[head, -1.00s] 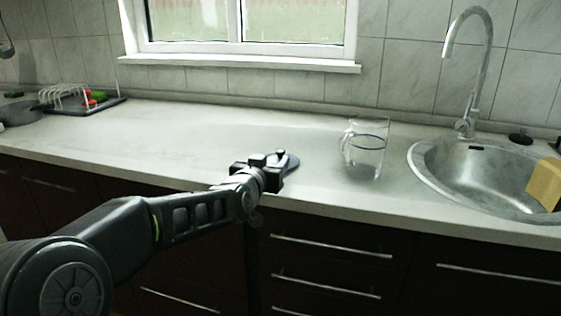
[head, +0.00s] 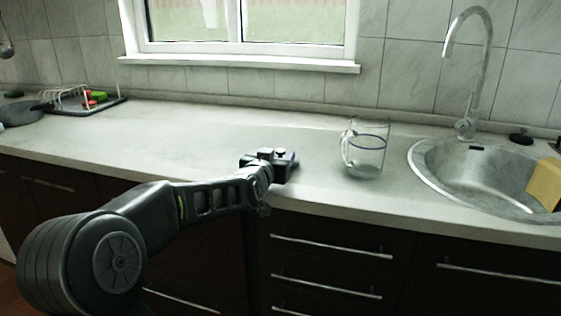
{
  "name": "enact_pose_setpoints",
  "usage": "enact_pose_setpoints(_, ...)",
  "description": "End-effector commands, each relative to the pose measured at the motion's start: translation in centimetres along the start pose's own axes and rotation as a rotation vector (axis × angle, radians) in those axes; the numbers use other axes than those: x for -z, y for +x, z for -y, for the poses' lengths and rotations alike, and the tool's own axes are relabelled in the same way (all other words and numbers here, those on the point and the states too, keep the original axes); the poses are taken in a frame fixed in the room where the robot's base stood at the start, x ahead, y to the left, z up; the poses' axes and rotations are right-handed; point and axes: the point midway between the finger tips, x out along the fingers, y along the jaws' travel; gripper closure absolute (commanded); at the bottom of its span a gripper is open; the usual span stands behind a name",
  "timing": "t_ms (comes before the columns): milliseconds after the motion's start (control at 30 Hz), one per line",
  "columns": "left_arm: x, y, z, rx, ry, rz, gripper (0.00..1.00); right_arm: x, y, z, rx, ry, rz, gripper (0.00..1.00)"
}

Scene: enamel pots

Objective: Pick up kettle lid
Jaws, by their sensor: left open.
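My left gripper (head: 279,160) is over the front part of the counter, left of the glass kettle. Its jaws are open. A dark, flat, round piece, likely the kettle lid, is mostly or fully hidden behind the gripper; I cannot tell whether it lies between the fingers. The clear glass kettle (head: 366,157) with a handle on its left side stands upright on the counter, with no lid seen on its top. My right gripper does not show.
The steel sink (head: 470,180) with a tall tap (head: 470,105) is at the right, with a yellow cloth (head: 545,184) on its edge. A rack on a dark tray (head: 108,105) and a dark pan (head: 20,113) are at the far left. The counter's left middle is clear.

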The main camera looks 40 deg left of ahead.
Motion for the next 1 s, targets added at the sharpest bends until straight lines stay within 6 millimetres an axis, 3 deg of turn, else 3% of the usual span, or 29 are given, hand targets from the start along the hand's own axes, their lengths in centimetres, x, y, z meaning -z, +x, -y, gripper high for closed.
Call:
enact_pose_setpoints(167,0.0,-0.01,0.0,0.0,0.0,0.0,0.52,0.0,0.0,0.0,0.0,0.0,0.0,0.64)
enact_pose_setpoints(733,0.0,-0.02,0.0,0.0,0.0,0.0,0.99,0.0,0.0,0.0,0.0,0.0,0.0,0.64)
enact_pose_setpoints(1000,0.03,-0.02,0.01,0.0,0.0,-0.001,1.0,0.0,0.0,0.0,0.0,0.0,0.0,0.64)
